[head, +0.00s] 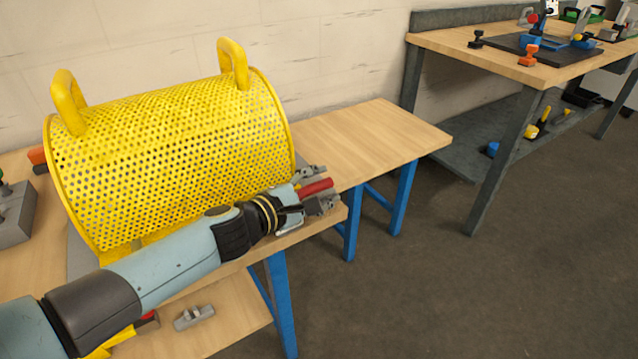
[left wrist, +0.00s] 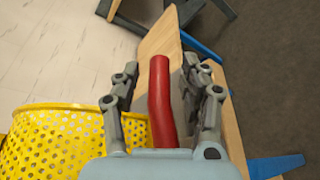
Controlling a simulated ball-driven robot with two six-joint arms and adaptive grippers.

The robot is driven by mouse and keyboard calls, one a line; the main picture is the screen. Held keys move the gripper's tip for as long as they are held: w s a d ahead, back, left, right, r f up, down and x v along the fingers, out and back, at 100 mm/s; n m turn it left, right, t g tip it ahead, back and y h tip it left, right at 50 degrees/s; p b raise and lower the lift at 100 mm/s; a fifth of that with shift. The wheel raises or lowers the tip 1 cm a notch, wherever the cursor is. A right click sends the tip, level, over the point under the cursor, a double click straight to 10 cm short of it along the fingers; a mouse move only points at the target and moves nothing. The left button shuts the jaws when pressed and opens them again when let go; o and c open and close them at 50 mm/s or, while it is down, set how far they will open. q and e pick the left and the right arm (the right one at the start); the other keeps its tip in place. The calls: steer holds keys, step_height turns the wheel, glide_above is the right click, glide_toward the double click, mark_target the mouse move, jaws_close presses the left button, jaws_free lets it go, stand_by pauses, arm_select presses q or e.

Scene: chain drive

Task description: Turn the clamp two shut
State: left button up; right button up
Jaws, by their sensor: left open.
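A red handle (head: 318,187), which looks like the lever of clamp two, sits at the right end of the yellow perforated guard by the bench edge. It also shows in the left wrist view (left wrist: 159,92), running lengthwise between the fingers. My left gripper (head: 314,193) is open, with one finger on each side of the red handle. I see gaps between handle and fingers in the left wrist view. The clamp's body is largely hidden behind my gripper. My right gripper is not in view.
The yellow perforated guard (head: 170,150) with two top loops stands close beside my left arm. Bare wooden bench top (head: 370,140) lies beyond the gripper. A second bench (head: 460,40) with tools stands at the back right. Open floor lies at the right.

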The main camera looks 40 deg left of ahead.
arm_select(q)
steer(key=c, duration=0.9)
jaws_close()
